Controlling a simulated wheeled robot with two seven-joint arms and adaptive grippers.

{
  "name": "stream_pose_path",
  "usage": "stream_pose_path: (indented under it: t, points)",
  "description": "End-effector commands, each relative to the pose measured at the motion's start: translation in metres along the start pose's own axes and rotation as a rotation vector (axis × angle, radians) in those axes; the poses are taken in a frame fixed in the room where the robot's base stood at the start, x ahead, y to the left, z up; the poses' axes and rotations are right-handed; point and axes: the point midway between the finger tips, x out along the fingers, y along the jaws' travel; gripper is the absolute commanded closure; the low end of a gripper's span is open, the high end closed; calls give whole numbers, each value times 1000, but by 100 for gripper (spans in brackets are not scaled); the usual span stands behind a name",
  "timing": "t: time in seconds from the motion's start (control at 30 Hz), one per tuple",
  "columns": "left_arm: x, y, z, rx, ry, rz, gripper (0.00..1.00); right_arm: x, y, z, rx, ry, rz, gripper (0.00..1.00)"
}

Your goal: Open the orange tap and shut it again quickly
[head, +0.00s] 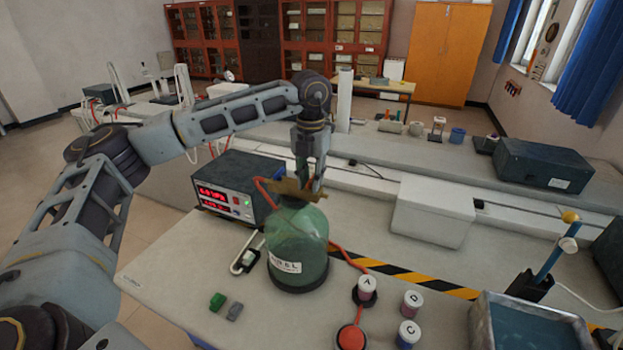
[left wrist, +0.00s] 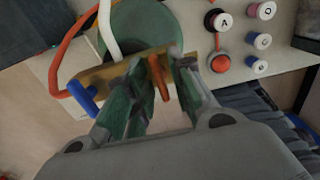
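A green glass bottle (head: 297,255) with a white label stands on the bench, a brass fitting (head: 290,188) across its top. In the left wrist view the fitting (left wrist: 115,72) carries the orange tap (left wrist: 158,80), a short lever, and a blue tap (left wrist: 84,98) at its left end. My left gripper (head: 308,182) is above the bottle, pointing down at the fitting. In the left wrist view its fingers (left wrist: 160,72) are apart, one on each side of the orange lever, with some gap visible. In the head view the arm and fingers hide the orange tap. My right gripper is not in view.
A power supply (head: 238,187) with red digits stands left of the bottle. Labelled knobs (head: 367,288) and a red button (head: 351,337) lie front right. A water tank (head: 528,325) is at the right edge. A white box (head: 432,212) stands behind. Red and white tubes run near the fitting.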

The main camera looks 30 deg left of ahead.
Motion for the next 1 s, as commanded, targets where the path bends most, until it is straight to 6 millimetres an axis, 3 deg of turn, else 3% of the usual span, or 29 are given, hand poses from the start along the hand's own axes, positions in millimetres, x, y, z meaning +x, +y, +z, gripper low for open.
stream_pose_path:
  t: [0.83, 1.0]
  points:
    - [-10, 0, 0, 0, 0, 0, 77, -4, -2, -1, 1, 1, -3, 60]
    - [-10, 0, 0, 0, 0, 0, 99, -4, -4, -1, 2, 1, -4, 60]
